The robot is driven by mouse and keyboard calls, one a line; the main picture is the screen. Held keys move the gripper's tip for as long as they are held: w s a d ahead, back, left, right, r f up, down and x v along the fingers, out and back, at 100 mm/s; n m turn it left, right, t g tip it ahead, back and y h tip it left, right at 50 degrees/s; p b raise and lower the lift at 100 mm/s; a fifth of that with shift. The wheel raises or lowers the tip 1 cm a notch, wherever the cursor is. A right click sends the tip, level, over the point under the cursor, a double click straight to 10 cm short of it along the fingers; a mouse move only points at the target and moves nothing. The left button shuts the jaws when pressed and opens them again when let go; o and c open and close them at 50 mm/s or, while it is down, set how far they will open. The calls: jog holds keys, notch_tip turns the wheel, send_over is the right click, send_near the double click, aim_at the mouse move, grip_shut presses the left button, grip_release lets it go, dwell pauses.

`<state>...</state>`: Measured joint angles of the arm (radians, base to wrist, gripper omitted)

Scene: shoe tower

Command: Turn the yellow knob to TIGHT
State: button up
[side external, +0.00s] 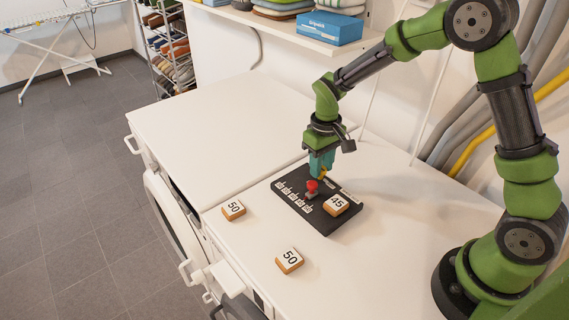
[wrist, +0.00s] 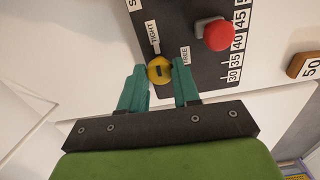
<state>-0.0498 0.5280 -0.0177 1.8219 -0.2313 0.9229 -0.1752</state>
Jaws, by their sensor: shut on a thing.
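The yellow knob (wrist: 159,72) sits on the dark board (wrist: 187,18) near its edge, between the teal fingertips of my gripper (wrist: 158,67). A dark mark shows on its top; I cannot tell clearly which label it points to. The TIGHT label (wrist: 153,33) lies above the knob in the wrist view, and the FREE label (wrist: 186,55) lies to its right. In the side view my gripper (side external: 321,165) points down at the far part of the board (side external: 322,224), shut on the knob, which is mostly hidden there (side external: 323,173).
A red knob (wrist: 214,35) stands on the board close to the yellow one, beside a number scale (wrist: 236,58). A block marked 45 (side external: 336,205) rests on the board. Two blocks marked 50 (side external: 233,209) (side external: 289,260) lie on the white top (side external: 215,125), which is otherwise largely clear.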

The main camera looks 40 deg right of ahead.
jog(key=shift+n, duration=0.3)
dwell(0.4)
jog(key=o, duration=1.1)
jog(key=shift+c, duration=0.2)
jog(key=shift+r, duration=0.1)
notch_tip(320, 180, up, 17)
jog(key=s+a+r+m+t+y, duration=0.1)
jog(key=s+m+t, duration=0.1)
jog(key=s, duration=0.7)
jog(key=s+r+m+t+y, duration=0.1)
jog(key=s+r+m+t, duration=0.1)
jog(key=s+t, duration=0.3)
jog(key=s, duration=0.4)
jog(key=shift+s+a, duration=0.2)
jog(key=shift+a, duration=0.2)
